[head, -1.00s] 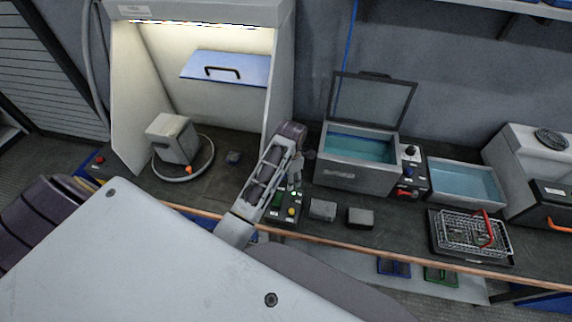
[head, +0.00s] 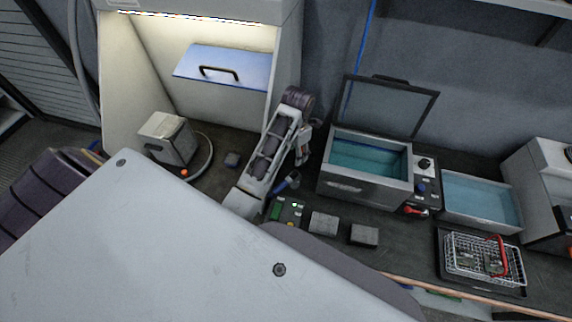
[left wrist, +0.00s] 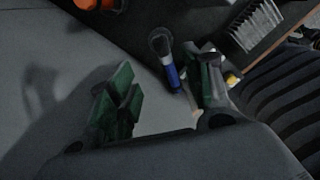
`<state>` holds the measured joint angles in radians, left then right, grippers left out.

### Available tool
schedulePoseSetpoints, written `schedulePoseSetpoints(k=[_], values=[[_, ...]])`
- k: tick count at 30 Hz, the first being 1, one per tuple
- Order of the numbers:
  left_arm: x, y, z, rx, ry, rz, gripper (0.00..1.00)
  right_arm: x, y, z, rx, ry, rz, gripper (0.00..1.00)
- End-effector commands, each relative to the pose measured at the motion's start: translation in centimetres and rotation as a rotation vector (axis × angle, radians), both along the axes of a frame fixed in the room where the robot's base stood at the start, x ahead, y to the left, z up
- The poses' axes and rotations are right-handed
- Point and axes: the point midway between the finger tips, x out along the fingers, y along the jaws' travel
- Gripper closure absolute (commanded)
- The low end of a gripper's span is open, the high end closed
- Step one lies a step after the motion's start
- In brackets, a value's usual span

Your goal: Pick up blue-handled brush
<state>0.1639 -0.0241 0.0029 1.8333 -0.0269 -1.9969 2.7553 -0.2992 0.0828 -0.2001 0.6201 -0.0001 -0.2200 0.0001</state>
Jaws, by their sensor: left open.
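The blue-handled brush (left wrist: 172,75) shows in the left wrist view with its blue handle toward me and its dark round head farther away. In the head view a small blue and dark item (head: 286,183) beside my left arm looks like the same brush. My left gripper (left wrist: 167,80) is open, with nothing held. The brush handle shows between its green-padded fingers, close to the right one; whether it touches cannot be told. In the head view the left gripper (head: 303,148) is small and partly covered by its own wrist. My right gripper is not in view.
An open-lidded bath (head: 365,190) stands right of the arm, with a second blue-filled tray (head: 482,198) and a wire basket (head: 480,258) beyond. Two grey blocks (head: 324,223) (head: 364,235) lie near the front edge. A lit hood (head: 285,75) stands behind left.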

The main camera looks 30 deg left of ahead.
Motion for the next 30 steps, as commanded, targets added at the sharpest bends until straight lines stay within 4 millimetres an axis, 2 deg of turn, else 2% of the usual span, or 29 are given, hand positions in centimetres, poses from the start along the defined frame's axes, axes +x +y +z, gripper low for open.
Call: schedulePoseSetpoints(k=[9,14,30], values=[[0.0,0.0,-0.1,0.0,0.0,0.0,0.5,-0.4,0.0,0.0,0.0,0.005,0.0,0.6],[-0.1,0.0,-0.9,0.0,0.003,-0.001,0.5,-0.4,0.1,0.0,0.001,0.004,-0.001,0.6],[-0.1,0.0,-7.5,0.001,0.003,-0.001,0.5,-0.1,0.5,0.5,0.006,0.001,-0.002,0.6]])
